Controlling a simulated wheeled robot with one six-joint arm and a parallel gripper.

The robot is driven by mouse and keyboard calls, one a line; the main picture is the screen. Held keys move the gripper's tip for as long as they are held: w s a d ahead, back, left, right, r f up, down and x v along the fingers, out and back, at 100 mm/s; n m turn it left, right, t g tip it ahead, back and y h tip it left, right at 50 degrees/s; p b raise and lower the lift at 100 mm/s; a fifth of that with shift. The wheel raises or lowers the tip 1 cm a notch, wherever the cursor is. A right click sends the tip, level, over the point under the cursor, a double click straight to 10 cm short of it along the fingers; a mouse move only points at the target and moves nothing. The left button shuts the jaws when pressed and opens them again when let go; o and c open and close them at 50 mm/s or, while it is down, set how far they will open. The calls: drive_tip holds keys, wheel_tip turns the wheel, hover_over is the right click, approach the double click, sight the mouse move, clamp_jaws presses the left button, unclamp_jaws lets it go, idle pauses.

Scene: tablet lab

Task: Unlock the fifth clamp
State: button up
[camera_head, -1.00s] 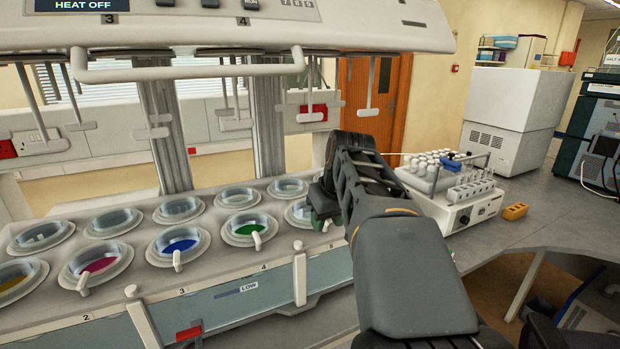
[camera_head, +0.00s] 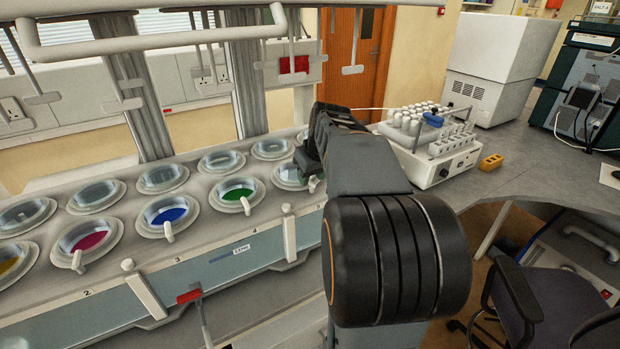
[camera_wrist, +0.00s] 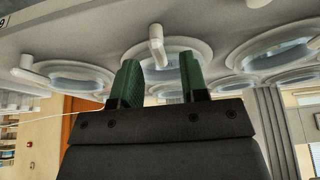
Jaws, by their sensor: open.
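Round clear-lidded vessels stand in two rows along a grey bench unit. The fifth front vessel (camera_head: 287,176), right of the green one, is partly hidden by my arm. Its white clamp lever (camera_head: 312,185) shows just below my gripper (camera_head: 308,166). In the upside-down wrist view, my gripper (camera_wrist: 159,63) is open, with two green fingers apart. A white clamp lever (camera_wrist: 156,46) stands between and just beyond the fingertips, in front of a round lid. I cannot tell whether the fingers touch it.
Front vessels hold magenta (camera_head: 90,238), blue (camera_head: 168,212) and green (camera_head: 238,191) contents. White T-handles (camera_head: 352,69) hang above the unit. A chair (camera_head: 540,285) stands at lower right.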

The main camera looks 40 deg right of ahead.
drive_tip(key=shift+x, duration=1.1)
clamp_jaws()
